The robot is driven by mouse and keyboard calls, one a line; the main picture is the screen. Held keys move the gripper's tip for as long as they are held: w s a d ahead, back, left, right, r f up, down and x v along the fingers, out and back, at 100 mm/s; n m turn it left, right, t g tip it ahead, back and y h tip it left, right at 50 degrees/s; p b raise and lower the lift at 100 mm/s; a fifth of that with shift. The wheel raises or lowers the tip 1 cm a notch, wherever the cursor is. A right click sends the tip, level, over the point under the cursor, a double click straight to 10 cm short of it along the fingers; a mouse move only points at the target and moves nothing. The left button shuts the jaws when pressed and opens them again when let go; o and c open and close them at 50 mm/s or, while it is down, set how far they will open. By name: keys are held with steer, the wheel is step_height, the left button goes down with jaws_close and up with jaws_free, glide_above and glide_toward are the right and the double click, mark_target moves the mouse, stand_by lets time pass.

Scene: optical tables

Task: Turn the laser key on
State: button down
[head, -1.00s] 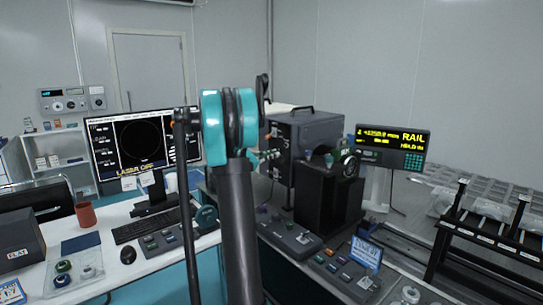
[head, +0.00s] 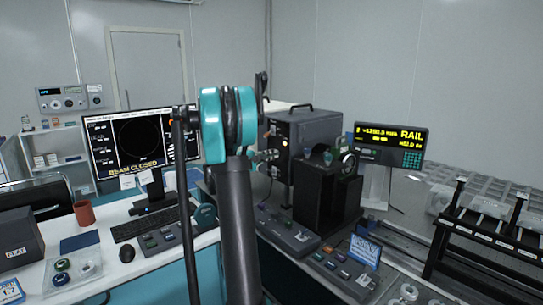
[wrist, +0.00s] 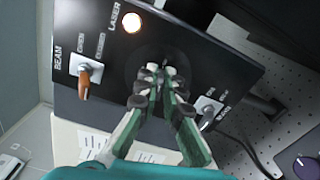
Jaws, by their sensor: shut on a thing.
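The laser unit is a dark box (head: 322,128) with a black front panel (wrist: 205,58) in the wrist view. A round lamp (wrist: 132,22) next to the LASER label glows, and it also glows in the head view (head: 285,143). My gripper (wrist: 160,76) is at the dark round key switch in the panel's middle. Its fingers are shut on the laser key, which they mostly hide. The key's exact angle cannot be read. The monitor (head: 138,135) reads BEAM CLOSED in yellow.
On the panel, the BEAM switch with an orange lever (wrist: 85,82) is left of my fingers, and another switch (wrist: 207,108) is close on their right. A black mount (head: 325,195) stands in front of the box. Control boxes (head: 288,232) lie on the table.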

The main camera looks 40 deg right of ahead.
steer(key=shift+f+m, duration=0.15)
steer(key=shift+m, duration=0.95)
steer(key=c, duration=1.7)
jaws_free()
steer(key=a, duration=0.8)
steer(key=s+a, duration=0.1)
steer(key=a, duration=0.3)
